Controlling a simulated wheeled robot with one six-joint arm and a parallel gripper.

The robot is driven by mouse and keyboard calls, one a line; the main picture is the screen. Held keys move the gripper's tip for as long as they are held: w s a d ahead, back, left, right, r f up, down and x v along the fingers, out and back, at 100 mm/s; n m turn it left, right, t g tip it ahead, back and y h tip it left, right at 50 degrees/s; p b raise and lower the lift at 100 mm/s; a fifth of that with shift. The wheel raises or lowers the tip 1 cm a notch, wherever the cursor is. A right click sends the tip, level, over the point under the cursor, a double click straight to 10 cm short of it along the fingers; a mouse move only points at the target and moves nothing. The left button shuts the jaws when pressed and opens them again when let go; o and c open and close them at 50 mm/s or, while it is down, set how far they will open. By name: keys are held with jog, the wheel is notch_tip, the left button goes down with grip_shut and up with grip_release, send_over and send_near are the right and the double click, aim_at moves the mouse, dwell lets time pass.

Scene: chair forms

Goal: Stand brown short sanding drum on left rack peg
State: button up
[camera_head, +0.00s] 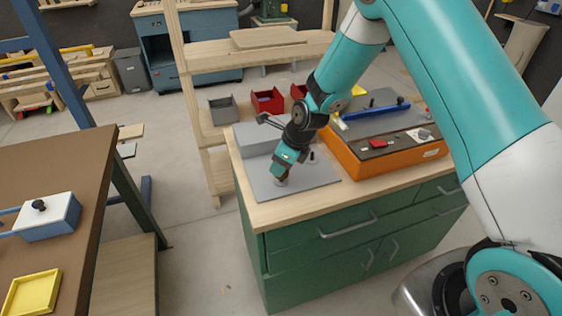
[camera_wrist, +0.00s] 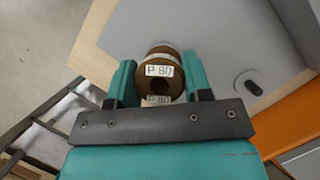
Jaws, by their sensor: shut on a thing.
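My gripper (camera_head: 280,168) is shut on the brown sanding drum (camera_wrist: 162,66), which shows in the wrist view between the two teal fingers. The drum has white "P 80" labels and a dark hole in its near end. In the head view the fingers mostly hide it, low over the left part of the grey rack plate (camera_head: 318,182). A pale round base shows just below the fingers; I cannot tell whether the drum touches a peg there. The right rack peg (camera_wrist: 249,83) stands bare on its round base, right of the drum; it also shows in the head view (camera_head: 311,156).
A grey block (camera_head: 258,138) lies behind the plate on the green cabinet's wooden top. An orange machine (camera_head: 390,152) stands close on the right. A wooden shelf post (camera_head: 192,100) rises behind left. A brown table (camera_head: 75,165) is at far left, with open floor between.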

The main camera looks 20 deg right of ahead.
jog(key=shift+f+b, duration=0.65)
jog(key=shift+f, duration=0.6)
jog(key=o, duration=1.5)
jog(key=shift+r, duration=0.15)
notch_tip(320, 180, up, 7)
jog(key=p, duration=0.6)
